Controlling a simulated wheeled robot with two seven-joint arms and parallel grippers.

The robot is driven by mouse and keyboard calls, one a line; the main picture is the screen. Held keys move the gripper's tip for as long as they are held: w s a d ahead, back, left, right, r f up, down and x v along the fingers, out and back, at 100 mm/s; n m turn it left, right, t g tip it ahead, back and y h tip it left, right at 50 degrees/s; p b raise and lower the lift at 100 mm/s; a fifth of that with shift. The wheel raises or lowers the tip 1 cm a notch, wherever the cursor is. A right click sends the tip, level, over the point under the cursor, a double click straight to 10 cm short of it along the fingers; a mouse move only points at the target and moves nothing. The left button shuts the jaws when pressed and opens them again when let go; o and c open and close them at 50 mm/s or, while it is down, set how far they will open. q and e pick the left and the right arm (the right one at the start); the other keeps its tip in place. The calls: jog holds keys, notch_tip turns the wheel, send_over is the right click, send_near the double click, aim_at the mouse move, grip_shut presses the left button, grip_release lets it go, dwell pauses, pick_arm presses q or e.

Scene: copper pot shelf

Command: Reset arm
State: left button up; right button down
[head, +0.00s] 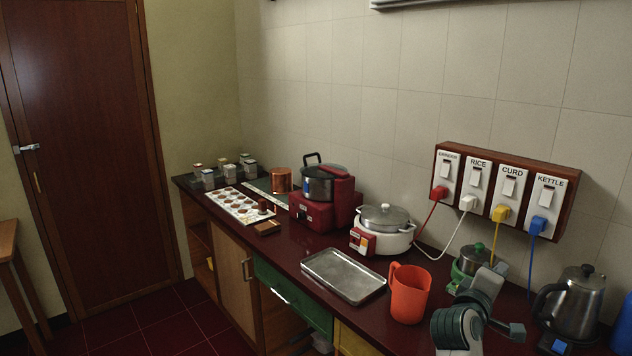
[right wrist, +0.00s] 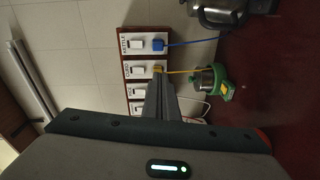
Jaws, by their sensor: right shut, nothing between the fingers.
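My right gripper (head: 487,284) shows at the lower right of the head view, in front of the green-based appliance on the counter. In the right wrist view its fingers (right wrist: 160,88) are together, with nothing between them. They overlap the switch board (right wrist: 128,52) behind them. No object is seen in contact with the fingers. My left gripper is not in view.
The counter holds a kettle (head: 574,305), an orange mug (head: 410,293), a metal tray (head: 343,276), a white cooker (head: 383,231) and a red appliance (head: 312,213). Cords run from the wall switch board (head: 505,188) on the right. A green drawer (head: 292,300) is below the counter.

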jog(key=s+a+f+m+g+y, duration=0.1)
jog(key=s+a+f+g+y, duration=0.2)
jog(key=s+f, duration=0.8)
jog(key=s+a+f+m+g+y, duration=0.15)
jog(key=s+a+f+y, duration=0.25)
jog(key=s+f, duration=0.75)
jog(key=s+a+f+m+g+y, duration=0.1)
jog(key=s+a+f+g+y, duration=0.1)
jog(key=s+a+f, duration=0.35)
jog(key=s+a+f+m+g+y, duration=0.1)
jog(key=s+a+f+y, duration=0.15)
jog(key=s, duration=0.65)
jog(key=s+a+f+m+g+y, duration=0.1)
jog(key=s+a+f+g, duration=0.15)
jog(key=s+f, duration=0.4)
notch_tip(320, 180, down, 29)
jog(key=s+b, duration=0.2)
jog(key=s, duration=0.1)
jog(key=s+d+f+g+b, duration=0.1)
jog(key=s+d+f, duration=0.1)
jog(key=s+f, duration=1.5)
jog(key=shift+s+d+f, duration=0.2)
jog(key=shift+d+f, duration=0.2)
jog(key=shift+f, duration=0.1)
